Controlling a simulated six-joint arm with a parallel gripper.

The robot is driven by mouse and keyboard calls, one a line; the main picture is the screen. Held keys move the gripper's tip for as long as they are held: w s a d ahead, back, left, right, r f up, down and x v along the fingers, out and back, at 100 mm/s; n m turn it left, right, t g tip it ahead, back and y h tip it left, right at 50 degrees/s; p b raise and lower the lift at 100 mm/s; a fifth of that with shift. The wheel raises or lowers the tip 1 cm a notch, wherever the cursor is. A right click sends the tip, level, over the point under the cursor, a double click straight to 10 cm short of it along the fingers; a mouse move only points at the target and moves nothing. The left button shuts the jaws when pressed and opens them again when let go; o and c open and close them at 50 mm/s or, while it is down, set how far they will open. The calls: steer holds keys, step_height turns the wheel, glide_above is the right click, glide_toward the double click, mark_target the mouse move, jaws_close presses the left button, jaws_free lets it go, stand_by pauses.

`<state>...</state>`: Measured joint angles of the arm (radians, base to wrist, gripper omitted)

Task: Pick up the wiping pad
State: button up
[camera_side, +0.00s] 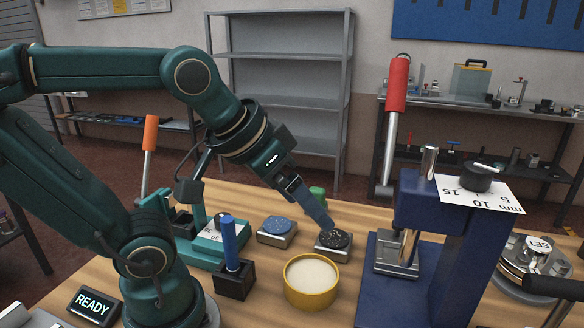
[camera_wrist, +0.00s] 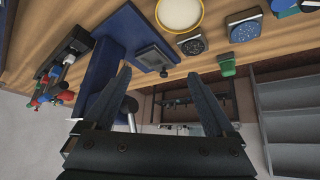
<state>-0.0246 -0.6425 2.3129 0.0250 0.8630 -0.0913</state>
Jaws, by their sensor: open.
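I cannot tell for sure which thing is the wiping pad. A round yellow tub with a flat cream top (camera_side: 311,279) stands on the table and also shows at the top of the wrist view (camera_wrist: 180,12). A black speckled disc on a metal block (camera_side: 333,240) and a blue speckled one (camera_side: 277,228) sit behind it. A small green object (camera_side: 318,193) stands partly hidden behind my gripper (camera_side: 322,222). My gripper is open, with its fingertips in front of or above the black disc in the side view. The wrist view shows nothing between its fingers (camera_wrist: 159,76).
A blue press with an orange-red handle (camera_side: 397,82) stands right of the tub. A teal press with an orange handle (camera_side: 150,134) is at left, near a blue rod in a black block (camera_side: 235,279). A round metal device (camera_side: 525,270) is at far right. Bare table (camera_side: 270,300) lies around the tub.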

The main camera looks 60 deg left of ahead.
steer(key=w+a+r+n+y, duration=0.1)
steer(key=w+a+r+n, duration=0.2)
steer(key=w, duration=0.5)
steer(key=n+g+y, duration=0.2)
steer(key=n, duration=0.1)
glide_toward(317, 189)
steer(key=w+d+r, duration=0.2)
steer(key=w+d, duration=0.1)
steer(key=w, duration=0.1)
steer(key=shift+n+g, duration=0.8)
steer(key=a+f, duration=0.1)
steer(key=f, duration=0.1)
steer(key=a+f, duration=0.2)
steer(key=s+a+f, duration=0.1)
steer(key=f, duration=0.2)
steer(key=shift+a, duration=0.25)
steer(key=shift+a+f, duration=0.15)
steer(key=shift+f, duration=0.1)
steer(key=shift+x, duration=2.2)
jaws_close()
